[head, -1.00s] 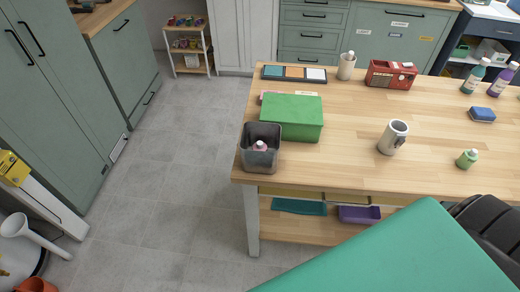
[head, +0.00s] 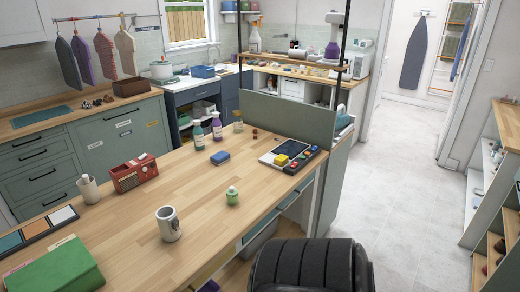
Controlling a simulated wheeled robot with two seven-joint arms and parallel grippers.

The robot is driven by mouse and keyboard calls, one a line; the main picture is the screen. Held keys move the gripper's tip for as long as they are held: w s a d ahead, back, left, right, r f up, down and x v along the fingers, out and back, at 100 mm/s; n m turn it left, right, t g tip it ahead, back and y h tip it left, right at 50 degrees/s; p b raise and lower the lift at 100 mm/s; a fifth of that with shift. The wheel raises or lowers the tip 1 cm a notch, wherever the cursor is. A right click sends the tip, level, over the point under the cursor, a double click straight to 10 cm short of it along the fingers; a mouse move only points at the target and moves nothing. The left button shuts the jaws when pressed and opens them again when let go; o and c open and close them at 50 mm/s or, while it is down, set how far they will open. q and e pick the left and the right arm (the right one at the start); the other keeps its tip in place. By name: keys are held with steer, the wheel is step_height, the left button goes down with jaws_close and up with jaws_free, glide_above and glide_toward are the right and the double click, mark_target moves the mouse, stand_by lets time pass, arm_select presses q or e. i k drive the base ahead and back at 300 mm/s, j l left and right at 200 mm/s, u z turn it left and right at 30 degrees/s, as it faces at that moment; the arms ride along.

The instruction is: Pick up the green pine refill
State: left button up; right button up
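Neither of my grippers is in view.
A red box (head: 133,172), several bottles (head: 217,125) and a tablet-like device (head: 285,150) sit further back on the table. A dark upright panel (head: 290,120) stands at its far end. A black ribbed object (head: 312,268) is at the table's front edge. Floor (head: 400,190) is clear at right.

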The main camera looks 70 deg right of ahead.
mark_target(232, 193)
steer(key=z, duration=2.05)
steer(key=l+u, duration=0.1)
steer(key=u, duration=0.4)
steer(key=i+l+u, duration=0.1)
steer(key=u, duration=0.4)
steer(key=l+u, duration=0.25)
steer(key=u, duration=0.2)
steer(key=l+u, duration=0.2)
steer(key=l, duration=0.3)
steer(key=l+u, duration=0.2)
steer(key=l, duration=0.3)
steer(key=k+l+u, duration=0.2)
steer(key=l, duration=0.25)
steer(key=l+u, duration=0.2)
steer(key=l, duration=0.3)
steer(key=k+l+u, duration=0.2)
steer(key=l, duration=0.2)
